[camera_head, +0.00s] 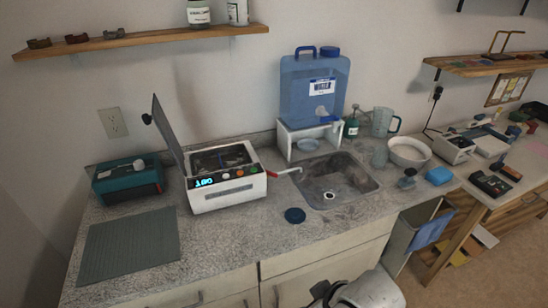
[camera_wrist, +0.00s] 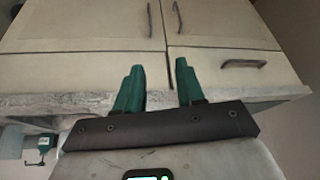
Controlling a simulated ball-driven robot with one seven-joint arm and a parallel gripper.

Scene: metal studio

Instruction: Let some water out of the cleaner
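The cleaner (camera_head: 226,190) is a white box on the counter, left of the sink, with its dark lid (camera_head: 168,132) standing open. Its front has glowing blue characters and several coloured buttons. A drain tap with a red handle (camera_head: 287,171) sticks out from its right side towards the sink (camera_head: 335,182). Water inside the cleaner cannot be made out. My gripper (camera_wrist: 158,66) shows in the wrist view with its two green fingers apart and nothing between them. It is in front of the cabinet doors and counter edge, away from the tap.
A blue water jug (camera_head: 314,88) stands on a white stand behind the sink. A dark blue round lid (camera_head: 295,215) lies in front of the sink. A teal box (camera_head: 127,180) and a grey mat (camera_head: 130,245) are at the left. A white bowl (camera_head: 409,152) is right of the sink.

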